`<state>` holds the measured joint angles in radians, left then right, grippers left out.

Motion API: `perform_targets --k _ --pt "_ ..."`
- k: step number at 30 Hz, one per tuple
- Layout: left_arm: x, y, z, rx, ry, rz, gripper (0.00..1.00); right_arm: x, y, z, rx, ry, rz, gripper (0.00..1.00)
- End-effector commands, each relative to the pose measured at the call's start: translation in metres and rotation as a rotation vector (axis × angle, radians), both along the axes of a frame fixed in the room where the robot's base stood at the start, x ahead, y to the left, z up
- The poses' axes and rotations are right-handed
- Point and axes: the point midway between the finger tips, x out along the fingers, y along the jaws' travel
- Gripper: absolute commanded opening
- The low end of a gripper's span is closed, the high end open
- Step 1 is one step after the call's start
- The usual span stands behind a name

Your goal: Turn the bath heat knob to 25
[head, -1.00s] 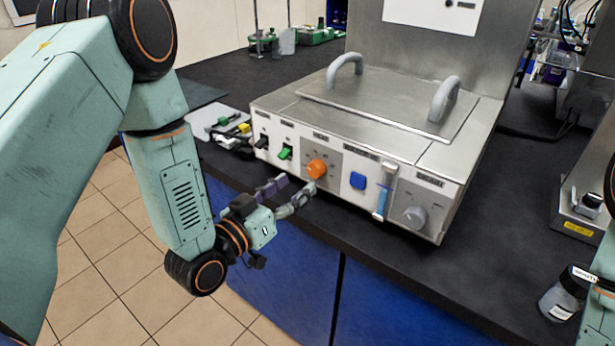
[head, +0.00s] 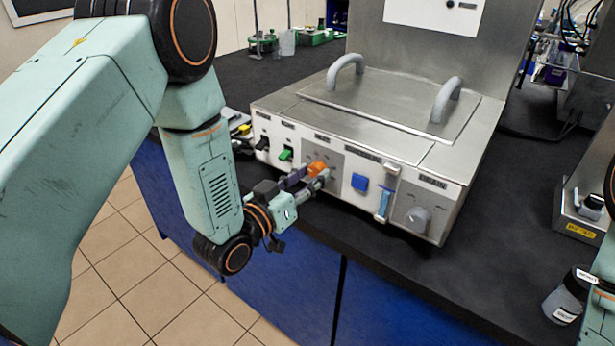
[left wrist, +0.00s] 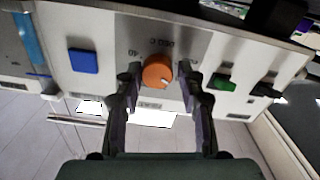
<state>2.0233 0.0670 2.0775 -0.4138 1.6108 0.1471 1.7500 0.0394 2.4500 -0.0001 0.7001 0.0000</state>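The orange bath heat knob (head: 317,168) sits on the front panel of the steel bath unit, right of the green switch. In the left wrist view the knob (left wrist: 157,72) shows a pale mark near its lower right edge, with upside-down "DEG C" and "40" print beside it. My left gripper (head: 308,178) is at the knob from the front. In the left wrist view its two fingers (left wrist: 163,78) stand open on either side of the knob, with a visible gap on the right side. The knob's pointed value is not readable. My right gripper is not in view.
A green switch (head: 286,155) and a black switch (head: 262,143) lie left of the knob; a blue button (head: 360,182) and a grey knob (head: 417,219) lie right. The dark bench (head: 350,245) is clear before the unit.

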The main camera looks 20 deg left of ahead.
Motion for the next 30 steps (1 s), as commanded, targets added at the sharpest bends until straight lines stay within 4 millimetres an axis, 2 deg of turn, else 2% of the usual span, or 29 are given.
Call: perform_targets --k 1,11,20,30 --pt "0.0002 0.0015 -0.0005 0.000 0.002 0.007 0.28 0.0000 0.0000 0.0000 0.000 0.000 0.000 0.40" --pt "0.0003 0.0010 0.0000 0.000 0.000 0.004 0.02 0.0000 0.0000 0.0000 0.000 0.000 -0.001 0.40" --pt "0.0004 0.0014 0.0000 0.047 -0.017 0.005 0.02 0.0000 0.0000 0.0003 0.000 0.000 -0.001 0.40" --pt "0.0006 0.0019 0.0002 0.274 -0.101 0.006 0.02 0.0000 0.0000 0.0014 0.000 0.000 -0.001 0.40"
